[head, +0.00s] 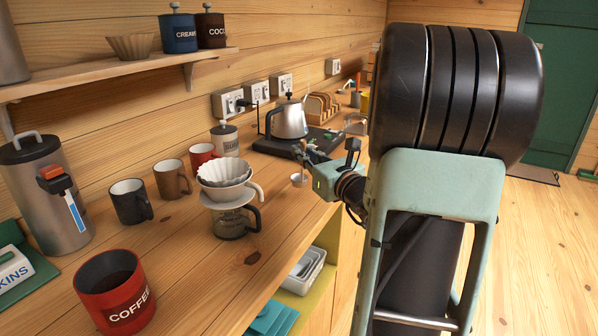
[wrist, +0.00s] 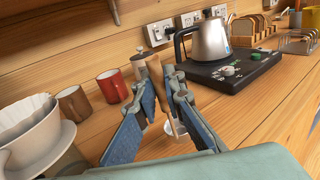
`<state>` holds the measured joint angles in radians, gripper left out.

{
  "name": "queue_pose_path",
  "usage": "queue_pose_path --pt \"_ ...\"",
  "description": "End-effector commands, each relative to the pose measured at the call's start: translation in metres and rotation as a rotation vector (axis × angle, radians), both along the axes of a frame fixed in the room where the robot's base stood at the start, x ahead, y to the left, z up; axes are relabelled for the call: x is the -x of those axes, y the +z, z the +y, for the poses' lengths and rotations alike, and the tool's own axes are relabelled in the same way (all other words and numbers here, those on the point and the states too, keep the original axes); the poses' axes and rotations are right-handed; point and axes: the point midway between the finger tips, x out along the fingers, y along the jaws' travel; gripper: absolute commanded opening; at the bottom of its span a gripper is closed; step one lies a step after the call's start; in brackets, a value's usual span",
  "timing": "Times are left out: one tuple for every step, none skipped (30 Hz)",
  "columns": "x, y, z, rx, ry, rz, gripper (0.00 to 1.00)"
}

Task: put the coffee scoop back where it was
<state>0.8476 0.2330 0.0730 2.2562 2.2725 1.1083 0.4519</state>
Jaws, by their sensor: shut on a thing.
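My gripper (head: 305,158) reaches over the counter in the head view, between the white dripper and the kettle base. In the wrist view my gripper (wrist: 160,78) is shut on the wooden handle of the coffee scoop (wrist: 156,75). The handle runs downward between the fingers, and the scoop's pale bowl (wrist: 174,128) hangs below, partly hidden by the right finger. In the head view the small white bowl (head: 298,180) shows below the gripper, near the counter's front edge. I cannot tell whether it touches the counter. A red COFFEE canister (head: 117,289) stands open at the front left, dark inside.
A ribbed white dripper (head: 226,174) sits on a glass server (head: 236,222). Several mugs, including a red one (head: 202,155), and a sugar canister (head: 225,139) stand behind. A kettle (head: 288,122) sits on a black base. Bare counter (head: 185,268) lies right of the COFFEE canister.

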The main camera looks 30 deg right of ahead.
Motion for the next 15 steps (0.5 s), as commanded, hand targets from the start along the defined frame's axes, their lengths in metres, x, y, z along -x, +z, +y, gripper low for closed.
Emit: queue_pose_path --pt "-0.003 -0.006 0.0 -0.001 0.001 0.0 0.0" --pt "-0.005 -0.009 0.0 -0.002 0.001 0.0 0.0" --pt "-0.008 -0.015 0.0 -0.002 0.002 0.001 0.0" --pt "-0.007 -0.019 0.0 -0.002 0.001 0.001 0.0" --pt "-0.007 -0.024 0.0 -0.001 0.001 0.001 0.0" --pt "-0.007 -0.029 0.0 -0.001 0.001 0.001 0.0" --pt "-0.007 -0.033 0.0 -0.001 0.001 0.001 0.0" --pt "-0.006 -0.036 0.0 -0.001 0.001 0.0 0.0" --pt "-0.007 -0.039 0.0 -0.001 0.001 0.0 0.0" --pt "-0.006 -0.04 0.0 -0.001 0.001 0.0 0.0" --pt "-0.006 -0.04 0.0 0.0 0.001 0.0 0.0" --pt "-0.006 -0.039 0.0 0.0 0.001 0.0 0.0" --pt "-0.006 -0.038 0.0 0.0 0.001 0.0 0.0" --pt "-0.006 -0.038 0.0 0.0 0.001 0.0 0.0" --pt "-0.006 -0.037 0.0 0.0 0.001 0.0 0.0"
